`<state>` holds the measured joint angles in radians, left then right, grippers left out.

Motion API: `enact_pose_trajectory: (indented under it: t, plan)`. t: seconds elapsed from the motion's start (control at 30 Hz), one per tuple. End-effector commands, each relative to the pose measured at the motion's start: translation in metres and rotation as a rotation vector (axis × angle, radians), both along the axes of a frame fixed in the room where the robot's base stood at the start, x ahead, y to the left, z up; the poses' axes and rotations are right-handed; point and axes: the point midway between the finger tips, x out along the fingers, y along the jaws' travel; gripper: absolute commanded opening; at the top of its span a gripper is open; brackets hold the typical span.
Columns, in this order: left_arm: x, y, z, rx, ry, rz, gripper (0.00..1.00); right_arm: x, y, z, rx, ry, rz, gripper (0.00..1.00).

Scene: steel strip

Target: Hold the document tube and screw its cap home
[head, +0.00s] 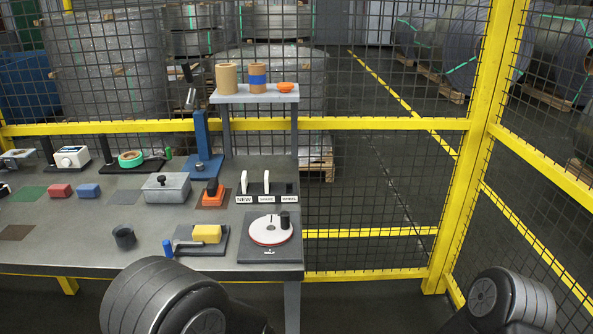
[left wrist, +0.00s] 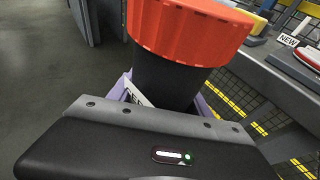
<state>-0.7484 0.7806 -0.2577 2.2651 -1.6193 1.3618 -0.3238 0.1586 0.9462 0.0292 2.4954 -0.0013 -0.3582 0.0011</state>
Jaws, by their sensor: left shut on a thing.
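The document tube (left wrist: 165,78) is black and shows in the left wrist view with a white label partly visible on its side. A wide orange-red ribbed cap (left wrist: 190,27) sits over its far end. How far the cap is screwed down cannot be told. My left gripper (left wrist: 163,98) is shut around the tube below the cap, its purple fingers on either side. The gripper body hides the lower part of the tube. Neither tube nor cap shows in the head view. My right gripper is out of view in both pictures.
A grey workbench (head: 75,215) carries a dial plate (head: 270,230), a yellow block (head: 207,234), a dark cup (head: 123,237) and a lidded grey box (head: 166,187). A raised shelf (head: 254,93) holds tan rolls. Yellow-framed mesh fencing (head: 370,125) stands behind and to the right.

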Motion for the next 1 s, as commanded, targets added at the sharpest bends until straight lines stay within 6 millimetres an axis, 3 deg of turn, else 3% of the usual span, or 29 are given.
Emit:
enact_pose_trajectory:
  t: [1.0]
  plan:
    - [0.0014,0.0004,0.0053,-0.004,-0.008,0.000,0.00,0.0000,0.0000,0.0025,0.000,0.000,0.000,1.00]
